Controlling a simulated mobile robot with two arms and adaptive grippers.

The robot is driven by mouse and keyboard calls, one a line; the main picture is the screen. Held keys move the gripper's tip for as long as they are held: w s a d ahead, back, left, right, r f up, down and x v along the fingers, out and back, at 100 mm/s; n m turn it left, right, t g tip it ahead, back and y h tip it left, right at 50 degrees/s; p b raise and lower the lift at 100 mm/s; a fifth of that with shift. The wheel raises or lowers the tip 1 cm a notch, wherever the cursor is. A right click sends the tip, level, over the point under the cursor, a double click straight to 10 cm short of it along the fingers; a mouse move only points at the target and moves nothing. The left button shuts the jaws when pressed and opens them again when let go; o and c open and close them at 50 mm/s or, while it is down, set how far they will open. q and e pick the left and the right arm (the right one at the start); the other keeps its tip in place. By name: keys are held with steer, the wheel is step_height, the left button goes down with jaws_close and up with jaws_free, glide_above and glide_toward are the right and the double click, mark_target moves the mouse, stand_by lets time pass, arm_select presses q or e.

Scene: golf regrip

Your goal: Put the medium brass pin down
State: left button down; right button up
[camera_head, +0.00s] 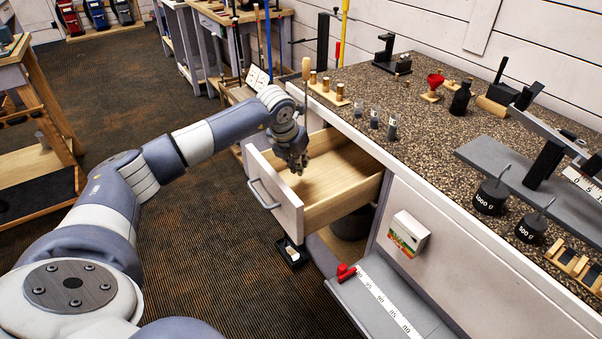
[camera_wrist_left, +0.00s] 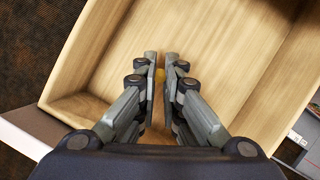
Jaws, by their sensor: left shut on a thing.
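My left gripper (camera_head: 297,168) hangs fingers-down over the open wooden drawer (camera_head: 343,187), inside its walls. In the left wrist view the two fingers (camera_wrist_left: 160,68) are close together over the drawer floor (camera_wrist_left: 215,50). A small brass-yellow piece (camera_wrist_left: 159,76) shows between them, held and mostly hidden by the fingers. I take it to be the medium brass pin; its size cannot be told. The visible drawer floor is bare. My right gripper is in neither view.
A wooden block (camera_head: 330,96) with small brass pieces stands on the speckled counter (camera_head: 420,150) behind the drawer. Three small grey items (camera_head: 374,118) stand nearby. The drawer's white front (camera_head: 275,190) and side walls surround the gripper. A grey ledge (camera_head: 385,300) lies front right.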

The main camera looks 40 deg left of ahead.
mark_target(299, 187)
arm_select(q)
step_height(299, 187, down, 4)
steer(key=shift+r, duration=0.15)
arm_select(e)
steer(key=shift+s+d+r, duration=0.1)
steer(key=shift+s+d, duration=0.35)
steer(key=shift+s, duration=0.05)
arm_select(q)
steer(key=c, duration=1.7)
jaws_free()
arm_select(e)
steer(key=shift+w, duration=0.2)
arm_select(q)
steer(key=shift+r, duration=0.15)
steer(key=v, duration=1.2)
steer(key=shift+b, duration=0.35)
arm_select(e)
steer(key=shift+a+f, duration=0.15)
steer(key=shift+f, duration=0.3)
arm_select(q)
steer(key=shift+d, duration=0.15)
